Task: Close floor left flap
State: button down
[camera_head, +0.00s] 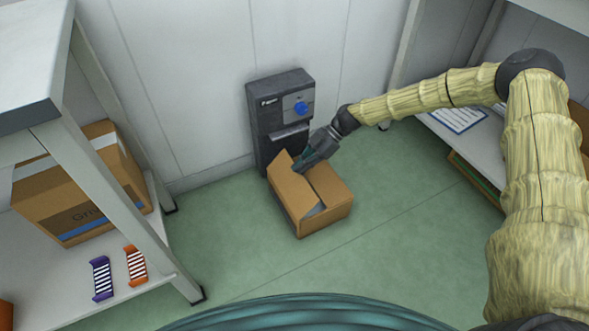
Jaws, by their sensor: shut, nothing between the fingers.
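The right flap (331,184) lies lower, over the right part of the box. A narrow greyish gap shows between the flaps at the near end. My gripper (300,168) is shut and empty, pointing down-left at the far end of the box, by the raised end of the left flap. I cannot tell whether it touches the flap.
A dark wall unit with a blue knob (301,108) stands right behind the box. Open floor (250,255) lies in front of the box.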

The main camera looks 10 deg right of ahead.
jog(key=shift+w+d+f+b, duration=0.2)
jog(key=shift+d+f+b, duration=0.25)
jog(key=shift+d+f, duration=0.4)
jog(key=shift+w+d+f+b, duration=0.2)
jog(key=shift+d+f+b, duration=0.3)
jog(key=shift+f, duration=0.45)
jog(key=shift+w+d+f+b, duration=0.2)
jog(key=shift+d+f+b, duration=0.15)
jog(key=shift+d+f, duration=0.55)
jog(key=shift+a+f, duration=0.1)
jog(key=shift+f, duration=0.05)
